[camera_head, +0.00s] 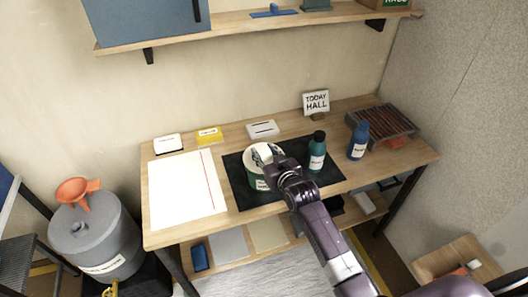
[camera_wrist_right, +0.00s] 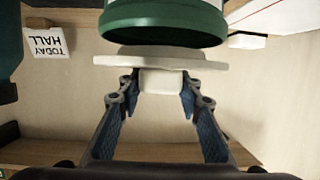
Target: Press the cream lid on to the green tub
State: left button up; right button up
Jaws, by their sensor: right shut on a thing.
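The green tub (camera_head: 260,184) stands on a dark mat (camera_head: 238,191) on the bench. The cream lid (camera_head: 262,150) is over the tub's top in the head view, partly hidden by my right gripper (camera_head: 268,161). In the right wrist view, which is upside down, my right gripper (camera_wrist_right: 160,88) is shut on the knob of the cream lid (camera_wrist_right: 205,62). The lid's disc lies along the rim of the green tub (camera_wrist_right: 165,32). I cannot tell whether it is seated or slightly apart. My left gripper is not in view.
A dark green bottle (camera_head: 316,155) stands close to the right of my gripper, with a blue bottle (camera_head: 358,142) and a slatted rack (camera_head: 385,121) beyond. A white sheet (camera_head: 182,190) lies at left. The sign (camera_head: 316,102) stands behind.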

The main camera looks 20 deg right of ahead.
jog(key=shift+f+b, duration=0.65)
jog(key=shift+f, duration=0.35)
jog(key=o, duration=1.2)
jog(key=shift+s, duration=0.1)
jog(key=v, duration=1.2)
